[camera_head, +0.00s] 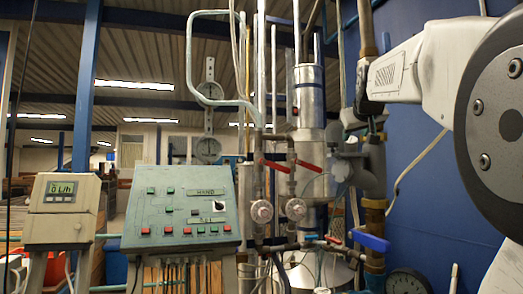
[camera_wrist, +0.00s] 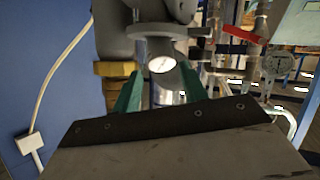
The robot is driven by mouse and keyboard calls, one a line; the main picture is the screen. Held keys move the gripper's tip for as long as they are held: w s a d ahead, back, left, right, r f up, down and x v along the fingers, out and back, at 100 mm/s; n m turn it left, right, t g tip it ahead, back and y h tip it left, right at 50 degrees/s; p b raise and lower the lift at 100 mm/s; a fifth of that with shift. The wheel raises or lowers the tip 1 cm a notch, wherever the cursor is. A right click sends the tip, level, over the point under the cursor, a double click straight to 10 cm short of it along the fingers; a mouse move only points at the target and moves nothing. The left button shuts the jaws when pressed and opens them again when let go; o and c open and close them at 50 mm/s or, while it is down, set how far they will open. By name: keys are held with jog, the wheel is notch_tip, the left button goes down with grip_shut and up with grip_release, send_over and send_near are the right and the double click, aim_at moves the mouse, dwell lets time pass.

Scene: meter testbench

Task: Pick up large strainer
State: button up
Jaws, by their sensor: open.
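A grey fitting with a flange and an angled branch (camera_head: 372,165) sits in the pipework right of centre in the head view. It may be the large strainer, but I cannot tell for sure. In the wrist view, which looks upside down, the grey fitting (camera_wrist: 150,31) is at the top, and a pale round face (camera_wrist: 161,64) shows on its branch. My gripper (camera_wrist: 160,88) shows two teal fingers spread apart, one on each side of a metal cylinder behind. It appears open and empty. Its fingertips are not clearly visible in the head view.
Brass pipe (camera_head: 374,218) with a blue lever (camera_head: 370,241) runs below the fitting. Red levers (camera_head: 275,164) and valves stand to its left. A control box (camera_head: 185,213) and display unit (camera_head: 62,208) are farther left. A blue wall (camera_head: 423,170) is behind, right.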

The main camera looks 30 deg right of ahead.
aim_at(353, 142)
jog(key=x, duration=0.6)
jog(key=shift+d+f, duration=0.15)
jog(key=shift+f, duration=0.2)
jog(key=shift+c, duration=0.3)
jog(key=c, duration=0.7)
